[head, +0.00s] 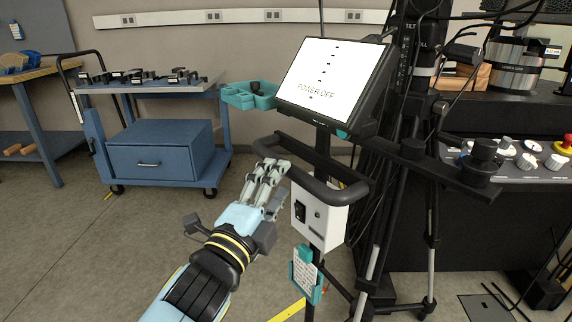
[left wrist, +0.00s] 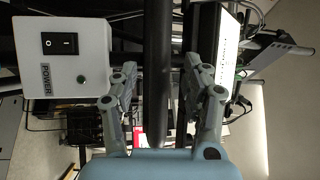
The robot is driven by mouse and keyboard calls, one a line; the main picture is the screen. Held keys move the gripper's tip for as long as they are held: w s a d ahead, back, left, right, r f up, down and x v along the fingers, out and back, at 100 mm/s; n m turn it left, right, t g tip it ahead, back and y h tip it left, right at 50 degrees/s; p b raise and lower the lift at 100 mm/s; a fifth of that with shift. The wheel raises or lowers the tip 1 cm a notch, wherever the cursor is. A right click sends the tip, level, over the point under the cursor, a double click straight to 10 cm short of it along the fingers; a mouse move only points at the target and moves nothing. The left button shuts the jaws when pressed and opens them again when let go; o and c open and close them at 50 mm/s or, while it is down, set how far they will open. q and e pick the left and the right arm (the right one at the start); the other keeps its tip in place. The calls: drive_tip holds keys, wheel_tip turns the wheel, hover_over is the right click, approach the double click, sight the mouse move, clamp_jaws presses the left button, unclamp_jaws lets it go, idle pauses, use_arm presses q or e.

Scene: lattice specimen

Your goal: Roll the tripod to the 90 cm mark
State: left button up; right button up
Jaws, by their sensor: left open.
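A dark stand with tripod legs (head: 432,230) stands right of centre in the head view, its upper part among poles and cables. In front of it, a black handle loop (head: 345,190) sits below a screen reading "POWER OFF" (head: 331,75). A white switch box (head: 318,216) hangs under the handle; it also shows in the left wrist view (left wrist: 82,72). My left gripper (head: 270,170) is open at the handle's left end. In the left wrist view a dark bar (left wrist: 157,75) runs between its fingers (left wrist: 160,85); contact cannot be told. My right gripper is not in view.
A blue cart (head: 160,155) with a drawer stands back left, beside a workbench (head: 40,110). A dark console (head: 500,225) with knobs is at right. Yellow floor tape (head: 288,311) lies bottom centre; no mark is readable. Floor at left is clear.

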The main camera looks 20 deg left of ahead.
use_arm(q)
drive_tip(key=shift+x, duration=2.3)
clamp_jaws()
drive_tip(key=shift+f, duration=0.1)
